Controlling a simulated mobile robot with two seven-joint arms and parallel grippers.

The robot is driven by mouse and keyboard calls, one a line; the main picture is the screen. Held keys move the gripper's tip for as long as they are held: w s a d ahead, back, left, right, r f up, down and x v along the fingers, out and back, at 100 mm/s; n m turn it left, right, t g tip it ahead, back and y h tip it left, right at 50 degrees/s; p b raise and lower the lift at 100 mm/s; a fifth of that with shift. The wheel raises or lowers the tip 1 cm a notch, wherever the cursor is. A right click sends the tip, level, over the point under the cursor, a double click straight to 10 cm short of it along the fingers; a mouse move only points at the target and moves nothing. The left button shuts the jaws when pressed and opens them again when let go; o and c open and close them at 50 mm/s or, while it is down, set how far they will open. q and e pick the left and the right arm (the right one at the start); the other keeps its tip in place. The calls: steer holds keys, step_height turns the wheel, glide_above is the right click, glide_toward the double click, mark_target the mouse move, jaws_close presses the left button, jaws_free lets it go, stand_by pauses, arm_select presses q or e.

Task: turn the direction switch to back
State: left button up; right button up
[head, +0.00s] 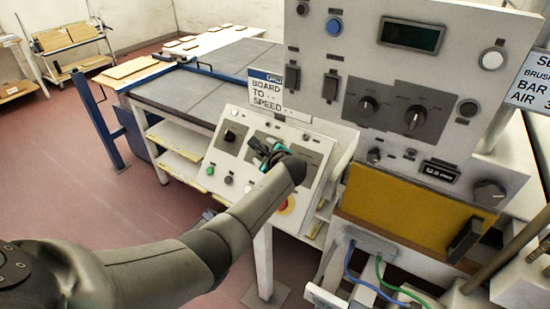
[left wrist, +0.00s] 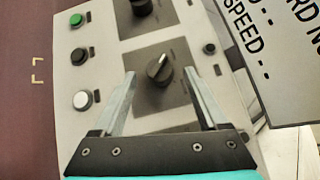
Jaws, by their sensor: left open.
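A sloped control panel (head: 203,177) stands in the middle of the head view. In the left wrist view a black rotary switch (left wrist: 158,70) on a dark plate sits between my left fingers. Its pale mark points up and slightly right. A second rotary switch (left wrist: 140,6) is cut off at the top edge; it shows in the head view (head: 230,135). The small labels are unreadable, so I cannot tell which is the direction switch. My left gripper (left wrist: 158,77) is open around the nearer knob, with a gap on both sides. In the head view my left gripper (head: 268,148) hides that knob.
Green (left wrist: 77,19), black (left wrist: 78,56) and white (left wrist: 81,99) buttons line the panel edge beside my left finger. A taller control cabinet (head: 325,48) rises to the right. The floor (head: 80,180) at left is clear.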

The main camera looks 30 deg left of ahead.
arm_select(q)
steer(key=p+v, duration=0.1)
steer(key=v, duration=1.2)
steer(key=shift+s+d+r+p, duration=0.2)
steer(key=shift+s+d+p, duration=0.05)
steer(key=shift+p, duration=0.1)
